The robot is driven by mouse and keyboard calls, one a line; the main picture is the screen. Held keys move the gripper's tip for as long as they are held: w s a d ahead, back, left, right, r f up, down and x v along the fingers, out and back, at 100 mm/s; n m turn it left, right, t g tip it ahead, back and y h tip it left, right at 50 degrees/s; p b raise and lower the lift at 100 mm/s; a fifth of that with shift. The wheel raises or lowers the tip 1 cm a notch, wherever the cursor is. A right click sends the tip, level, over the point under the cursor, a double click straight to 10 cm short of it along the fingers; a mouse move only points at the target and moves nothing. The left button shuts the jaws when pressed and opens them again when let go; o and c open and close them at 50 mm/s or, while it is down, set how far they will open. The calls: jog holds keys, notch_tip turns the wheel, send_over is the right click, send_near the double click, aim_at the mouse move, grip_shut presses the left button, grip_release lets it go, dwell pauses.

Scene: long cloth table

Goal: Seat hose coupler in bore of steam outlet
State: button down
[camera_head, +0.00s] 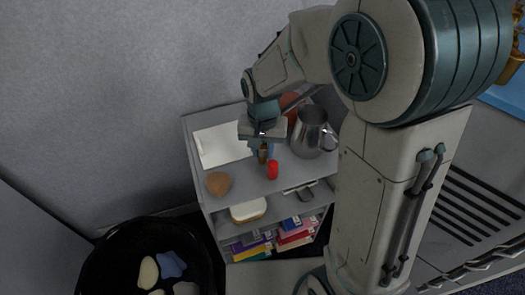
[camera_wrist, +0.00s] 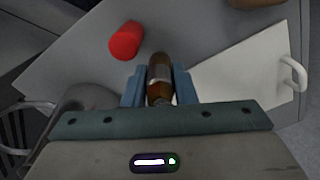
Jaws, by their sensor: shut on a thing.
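My gripper (camera_head: 262,148) is over the top of a grey shelf unit, and its blue fingers also show in the wrist view (camera_wrist: 159,88). They are shut on a small brown bottle-like thing (camera_wrist: 160,72) with a pale band, seen also in the head view (camera_head: 263,154). I cannot tell whether this is the hose coupler, or whether it touches the shelf top. No steam outlet or bore can be made out in either view. A red cylinder (camera_head: 272,170) is close beside the held thing, apart from it; it shows at upper left in the wrist view (camera_wrist: 126,40).
The grey shelf top (camera_head: 240,187) carries a metal pitcher (camera_head: 311,133), a white tray-like board (camera_head: 219,146), a brown lump (camera_head: 219,183) and a reddish round thing (camera_head: 289,101). Books (camera_head: 294,236) fill a lower shelf. A black round bin (camera_head: 150,225) stands at lower left.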

notch_tip(320, 180, up, 3)
jog(key=shift+r+p, duration=0.15)
jog(key=shift+p, duration=0.15)
jog(key=s+d+r, duration=0.2)
jog(key=d+r, duration=0.1)
jog(key=d, duration=0.2)
jog(key=s+d+r+p, duration=0.1)
jog(key=s+d+r, duration=0.1)
jog(key=d, duration=0.3)
jog(key=shift+s+d+r, duration=0.3)
jog(key=shift+d+r, duration=0.1)
jog(key=shift+r, duration=0.3)
